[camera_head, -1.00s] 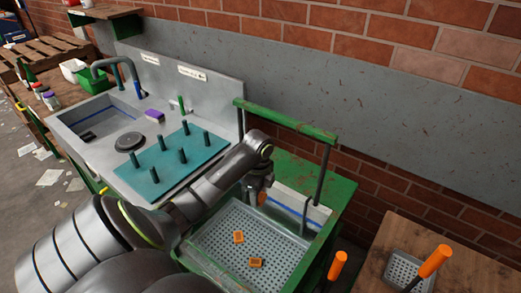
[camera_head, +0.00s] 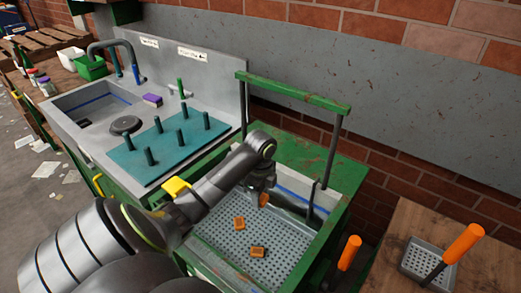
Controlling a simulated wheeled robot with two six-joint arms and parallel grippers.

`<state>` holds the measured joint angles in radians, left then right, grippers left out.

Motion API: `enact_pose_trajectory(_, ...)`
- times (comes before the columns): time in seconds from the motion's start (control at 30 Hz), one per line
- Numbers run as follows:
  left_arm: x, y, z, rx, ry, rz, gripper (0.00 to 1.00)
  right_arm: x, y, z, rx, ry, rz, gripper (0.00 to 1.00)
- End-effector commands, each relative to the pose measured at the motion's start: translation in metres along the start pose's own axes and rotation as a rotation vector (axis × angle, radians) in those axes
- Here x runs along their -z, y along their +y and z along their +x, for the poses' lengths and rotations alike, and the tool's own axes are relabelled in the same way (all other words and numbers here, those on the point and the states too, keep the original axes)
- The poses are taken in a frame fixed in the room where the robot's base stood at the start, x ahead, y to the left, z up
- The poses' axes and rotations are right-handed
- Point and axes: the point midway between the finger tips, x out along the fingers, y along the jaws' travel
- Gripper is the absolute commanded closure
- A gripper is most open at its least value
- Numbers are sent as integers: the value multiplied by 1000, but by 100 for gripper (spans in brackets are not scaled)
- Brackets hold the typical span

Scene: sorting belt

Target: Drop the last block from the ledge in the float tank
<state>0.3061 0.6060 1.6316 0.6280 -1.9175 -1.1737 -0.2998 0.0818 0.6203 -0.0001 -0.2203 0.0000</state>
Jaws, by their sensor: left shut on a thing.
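My left gripper (camera_head: 262,189) reaches in from the left over the float tank (camera_head: 330,222). It points down and is shut on a small orange block (camera_head: 263,200), mostly hidden by the gripper. Two more orange blocks lie apart on the tank's perforated grey floor: one (camera_head: 239,222) near the middle and one (camera_head: 258,252) closer to the front. The held block appears above the tank floor, but its exact height is unclear. A green bar-like ledge (camera_head: 290,92) stands behind the tank on posts, with no block visible on it. My right gripper is not in view.
A sink bench with a teal peg board (camera_head: 165,170) stands left of the tank. At right, a wooden table (camera_head: 480,265) holds a grey tray (camera_head: 415,262) by an orange-handled tool (camera_head: 463,243). Another orange handle (camera_head: 350,252) rises by the tank's right side.

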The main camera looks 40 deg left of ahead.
Motion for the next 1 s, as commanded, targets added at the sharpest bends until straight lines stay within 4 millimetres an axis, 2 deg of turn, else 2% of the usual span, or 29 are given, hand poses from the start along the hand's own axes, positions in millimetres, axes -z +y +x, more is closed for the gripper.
enact_pose_trajectory(0.03, 0, 0, 7, 1, 0, 0, 81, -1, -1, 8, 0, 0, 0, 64)
enact_pose_trajectory(0.1, 0, 0, 8, 1, 0, 0, 81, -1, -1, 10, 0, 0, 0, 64)
enact_pose_trajectory(0.37, 0, 0, 7, 1, 0, 0, 81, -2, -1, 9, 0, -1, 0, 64)
enact_pose_trajectory(0.4, 0, 0, 8, 1, 0, 0, 58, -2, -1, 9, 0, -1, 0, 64)
enact_pose_trajectory(0.6, 0, 0, 8, 1, 0, 0, 34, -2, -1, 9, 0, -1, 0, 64)
enact_pose_trajectory(1.0, 0, -1, 2, 2, 1, 0, 34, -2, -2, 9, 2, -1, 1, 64)
